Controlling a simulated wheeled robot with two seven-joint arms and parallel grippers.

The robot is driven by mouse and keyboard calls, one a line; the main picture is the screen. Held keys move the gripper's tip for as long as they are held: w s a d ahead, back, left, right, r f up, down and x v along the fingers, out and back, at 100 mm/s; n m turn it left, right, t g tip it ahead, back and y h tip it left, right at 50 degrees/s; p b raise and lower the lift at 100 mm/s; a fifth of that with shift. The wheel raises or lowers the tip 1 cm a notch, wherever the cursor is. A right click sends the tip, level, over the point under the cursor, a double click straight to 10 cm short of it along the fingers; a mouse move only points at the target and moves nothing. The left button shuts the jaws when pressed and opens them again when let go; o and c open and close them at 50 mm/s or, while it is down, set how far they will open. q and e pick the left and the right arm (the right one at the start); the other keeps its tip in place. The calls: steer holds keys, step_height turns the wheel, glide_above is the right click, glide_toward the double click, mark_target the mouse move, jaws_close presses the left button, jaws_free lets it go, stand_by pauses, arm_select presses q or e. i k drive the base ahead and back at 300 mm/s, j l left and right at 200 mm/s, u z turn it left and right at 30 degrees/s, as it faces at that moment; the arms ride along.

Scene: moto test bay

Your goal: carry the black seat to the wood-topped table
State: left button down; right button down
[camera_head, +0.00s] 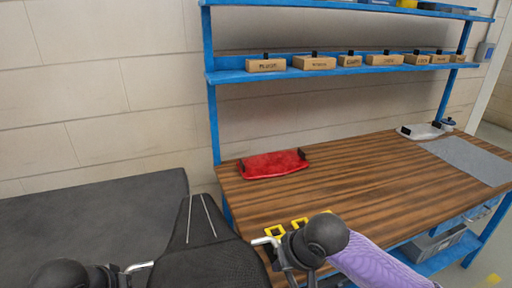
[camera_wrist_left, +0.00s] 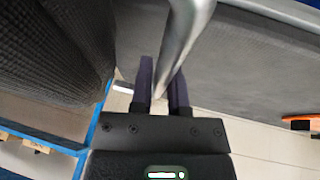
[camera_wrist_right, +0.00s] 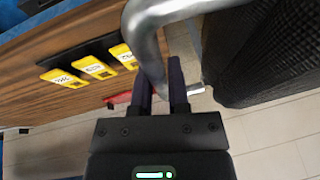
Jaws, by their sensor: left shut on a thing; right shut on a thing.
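The black seat (camera_head: 205,250) is at the bottom middle of the head view, held between my two arms by metal bars at its sides. My left gripper (camera_wrist_left: 165,95) is shut on a metal bar of the seat, whose black textured side (camera_wrist_left: 60,45) shows in the left wrist view. My right gripper (camera_wrist_right: 168,90) is shut on the other curved bar, with the seat's black side (camera_wrist_right: 245,60) beside it. In the head view the right gripper (camera_head: 283,250) is near the front left edge of the wood-topped table (camera_head: 370,180). The left gripper is mostly cut off there.
A red part (camera_head: 273,164) lies at the table's back left. A grey mat (camera_head: 465,160) and a clear-and-black part (camera_head: 420,132) are at the right. Yellow labelled pieces (camera_wrist_right: 95,67) lie near the front edge. A blue shelf (camera_head: 340,70) with boxes stands behind. The table's middle is clear.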

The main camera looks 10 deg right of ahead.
mark_target(386, 181)
steer(key=l, duration=0.5)
steer(key=i+l, duration=0.15)
steer(key=l, duration=0.35)
steer(key=l+z, duration=0.1)
steer(key=l, duration=0.4)
steer(key=i+l, duration=0.15)
steer(key=l, duration=0.85)
steer(key=i+l+z, duration=0.1)
steer(key=i+l, duration=0.55)
steer(key=i, duration=0.2)
steer(key=l+z, duration=0.05)
